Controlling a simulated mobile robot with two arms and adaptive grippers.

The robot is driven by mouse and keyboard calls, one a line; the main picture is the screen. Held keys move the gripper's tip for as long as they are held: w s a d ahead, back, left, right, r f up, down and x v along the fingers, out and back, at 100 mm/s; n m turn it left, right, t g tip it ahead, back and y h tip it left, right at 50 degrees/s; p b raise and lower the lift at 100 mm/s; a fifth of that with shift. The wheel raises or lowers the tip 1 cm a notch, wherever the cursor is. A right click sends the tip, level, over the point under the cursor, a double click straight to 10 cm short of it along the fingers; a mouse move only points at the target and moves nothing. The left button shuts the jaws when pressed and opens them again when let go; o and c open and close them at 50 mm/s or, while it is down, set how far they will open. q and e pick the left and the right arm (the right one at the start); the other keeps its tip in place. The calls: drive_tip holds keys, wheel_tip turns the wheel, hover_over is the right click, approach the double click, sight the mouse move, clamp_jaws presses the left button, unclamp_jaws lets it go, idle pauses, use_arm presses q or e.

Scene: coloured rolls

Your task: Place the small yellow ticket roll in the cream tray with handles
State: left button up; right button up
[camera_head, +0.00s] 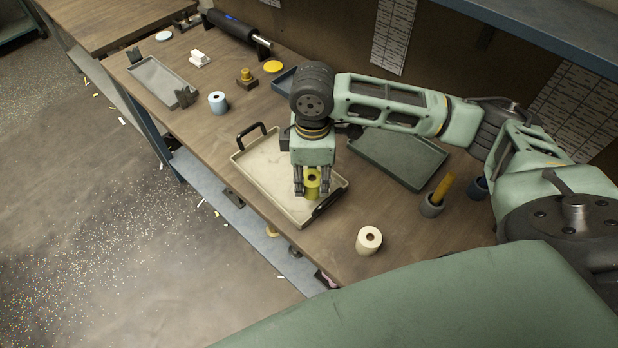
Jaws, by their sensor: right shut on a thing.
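The small yellow ticket roll (312,186) is held upright between the fingers of my right gripper (312,190). The gripper points down and is shut on the roll. Roll and gripper are over the right part of the cream tray with handles (265,160). I cannot tell whether the roll touches the tray floor. The tray's dark handles show at its upper left and lower right; the gripper hides part of its back side. My left gripper is not in view.
A cream roll (369,240) stands right of the tray near the table's front edge. A grey tray (162,82) and a blue-grey roll (218,102) are to the left.

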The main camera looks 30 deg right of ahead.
sight(310, 172)
drive_tip(key=shift+w+d+f, duration=0.2)
drive_tip(key=shift+w+f, duration=0.1)
drive_tip(key=shift+w, duration=0.2)
drive_tip(key=shift+w+d+f, duration=0.2)
drive_tip(key=shift+w+f, duration=0.1)
drive_tip(key=shift+w, duration=0.2)
drive_tip(key=shift+w+f, duration=0.2)
drive_tip(key=shift+f+p, duration=0.3)
drive_tip(key=shift+f, duration=0.05)
wheel_tip(310, 172, down, 3)
drive_tip(key=shift+f+p, duration=0.15)
drive_tip(key=shift+p, duration=0.2)
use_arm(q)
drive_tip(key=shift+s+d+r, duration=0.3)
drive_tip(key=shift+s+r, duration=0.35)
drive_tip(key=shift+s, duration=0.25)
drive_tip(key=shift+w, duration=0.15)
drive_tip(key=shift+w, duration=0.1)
use_arm(e)
drive_tip(key=o, duration=0.9)
drive_tip(key=shift+f, duration=0.1)
use_arm(q)
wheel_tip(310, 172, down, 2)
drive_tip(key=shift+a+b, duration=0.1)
drive_tip(key=shift+b, duration=0.95)
use_arm(e)
wheel_tip(310, 172, up, 12)
